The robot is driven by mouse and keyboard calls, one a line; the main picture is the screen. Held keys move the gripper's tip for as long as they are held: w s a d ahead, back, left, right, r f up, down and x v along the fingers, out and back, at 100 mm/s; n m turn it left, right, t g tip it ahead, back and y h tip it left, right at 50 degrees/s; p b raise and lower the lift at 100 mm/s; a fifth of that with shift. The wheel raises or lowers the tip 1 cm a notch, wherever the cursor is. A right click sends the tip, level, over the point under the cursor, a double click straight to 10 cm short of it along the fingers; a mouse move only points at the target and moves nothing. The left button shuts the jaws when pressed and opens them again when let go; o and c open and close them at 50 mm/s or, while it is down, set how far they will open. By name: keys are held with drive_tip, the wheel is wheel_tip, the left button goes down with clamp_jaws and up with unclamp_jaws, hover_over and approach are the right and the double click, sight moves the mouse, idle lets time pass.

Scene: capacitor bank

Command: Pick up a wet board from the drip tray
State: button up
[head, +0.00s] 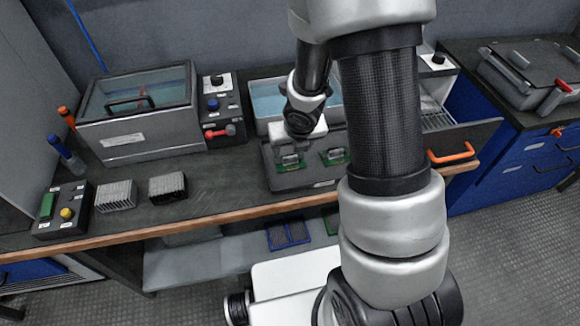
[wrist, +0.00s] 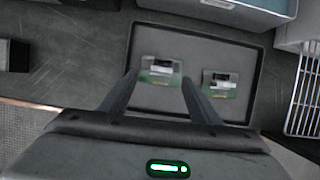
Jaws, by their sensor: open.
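The drip tray (head: 321,181) is a dark, shallow tray on the workbench, and it also fills the middle of the wrist view (wrist: 226,47). Two small green boards with pale and dark parts lie in it, a left board (head: 290,162) and a right board (head: 334,156). In the wrist view the left board (wrist: 160,70) shows between my fingers and the right board (wrist: 220,83) lies just outside the right finger. My gripper (wrist: 158,82) is open and empty, above the tray at the left board. Whether the fingertips touch the board I cannot tell.
A bath with bluish liquid (head: 267,101) stands right behind the tray. A lidded glass-topped tank (head: 138,110) and a control box (head: 222,110) stand left. Two finned blocks (head: 167,188) sit near the bench edge.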

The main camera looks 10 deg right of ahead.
sight(290, 157)
drive_tip(key=b+x, duration=0.1)
drive_tip(key=x, duration=0.5)
drive_tip(key=shift+w+d+f+b, duration=0.1)
drive_tip(key=shift+d+f+b, duration=0.15)
drive_tip(key=shift+b, duration=0.15)
